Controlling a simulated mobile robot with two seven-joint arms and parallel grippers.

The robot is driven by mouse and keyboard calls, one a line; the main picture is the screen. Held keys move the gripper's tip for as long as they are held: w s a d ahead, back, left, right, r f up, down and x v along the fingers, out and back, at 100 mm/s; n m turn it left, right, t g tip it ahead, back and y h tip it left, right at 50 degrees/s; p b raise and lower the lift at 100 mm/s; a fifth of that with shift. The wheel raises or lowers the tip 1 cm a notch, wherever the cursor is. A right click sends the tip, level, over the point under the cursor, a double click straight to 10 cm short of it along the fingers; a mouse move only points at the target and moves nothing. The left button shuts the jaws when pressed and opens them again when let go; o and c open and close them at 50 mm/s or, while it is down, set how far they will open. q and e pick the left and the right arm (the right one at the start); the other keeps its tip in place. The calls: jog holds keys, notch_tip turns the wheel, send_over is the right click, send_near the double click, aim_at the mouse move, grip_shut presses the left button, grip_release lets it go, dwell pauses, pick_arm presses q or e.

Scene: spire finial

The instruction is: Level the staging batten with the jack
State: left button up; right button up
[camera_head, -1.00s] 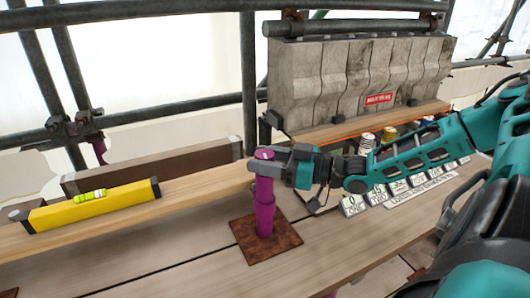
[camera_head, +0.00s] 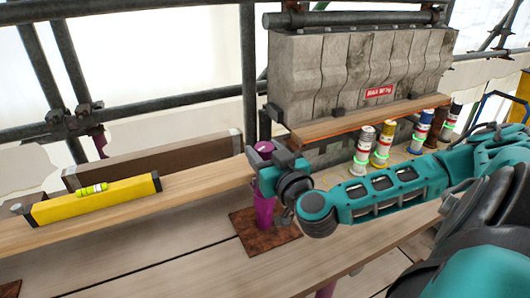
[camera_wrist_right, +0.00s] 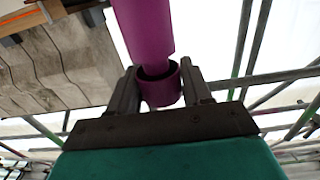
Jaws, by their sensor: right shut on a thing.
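The purple jack (camera_head: 265,212) stands upright on a rusty square base plate (camera_head: 262,243). My right gripper (camera_head: 268,158) is shut on the jack near its top; in the right wrist view the two fingers (camera_wrist_right: 160,88) sit on either side of a purple collar (camera_wrist_right: 160,90), with a purple tube (camera_wrist_right: 143,30) beside it. The pale wooden batten (camera_head: 195,185) runs from the left to the jack; its end there is partly hidden. A yellow spirit level (camera_head: 125,198) lies on the batten, its green vial (camera_head: 92,189) too small to read. My left gripper is not in view.
A dark beam (camera_head: 150,160) lies behind the batten. A grey stone block (camera_head: 355,80) with a red label rests on a wooden shelf (camera_head: 370,122). Several coloured cylinders (camera_head: 382,148) stand beneath it, behind my right arm. Scaffold tubes cross the back. The front boards (camera_head: 160,268) are clear.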

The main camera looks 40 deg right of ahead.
jog(key=m+g+h, duration=0.1)
jog(key=m+h, duration=0.1)
jog(key=h, duration=0.1)
jog(key=m+g+h, duration=0.2)
jog(key=h, duration=0.1)
jog(key=shift+w+a+m+g, duration=0.1)
jog(key=shift+m+g, duration=0.2)
jog(key=shift+m, duration=0.1)
jog(key=m+g+h, duration=0.4)
jog(key=g, duration=0.1)
jog(key=shift+g+h, duration=0.3)
jog(key=shift+g, duration=0.1)
jog(key=m+g+h, duration=0.1)
jog(key=m+g, duration=0.2)
jog(key=g, duration=0.1)
jog(key=m+g, duration=0.2)
jog(key=g, duration=0.2)
jog(key=shift+m+h, duration=0.4)
jog(key=shift+w+r+m+g+y, duration=0.1)
jog(key=shift+m+g+y, duration=0.2)
jog(key=shift+m+g, duration=1)
jog(key=shift+r+m+g+y, duration=0.1)
jog(key=shift+m+g+y, duration=0.4)
jog(key=shift+g, duration=1.3)
jog(key=shift+m+g, duration=0.3)
jog(key=shift+m, duration=0.1)
jog(key=o, duration=0.9)
jog(key=shift+f, duration=0.1)
